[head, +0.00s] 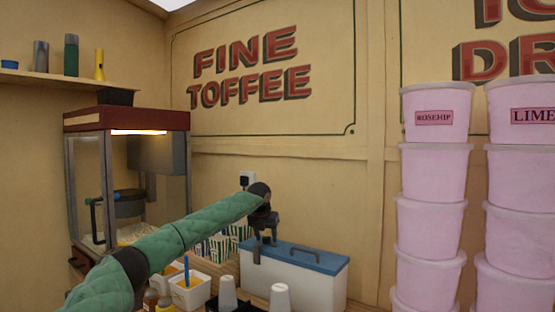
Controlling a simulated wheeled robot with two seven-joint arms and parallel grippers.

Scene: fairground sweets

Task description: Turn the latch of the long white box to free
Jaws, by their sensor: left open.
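The long white box (318,285) stands on the counter against the back wall. It has a blue lid (300,257) with a dark handle (305,253) on top. A small dark latch (257,254) shows at the upper left part of the box, just under my gripper. My left gripper (265,238) is open, with its fingers pointing down above the left end of the lid. I cannot tell whether the fingers touch the latch, nor which way the latch is turned. My right gripper is not in view.
A popcorn machine (128,118) stands at left. Striped cups (219,246) are behind my arm. A white tub (190,291) and upturned white cups (279,298) stand in front of the box. Tall stacks of pink tubs (432,205) rise at right.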

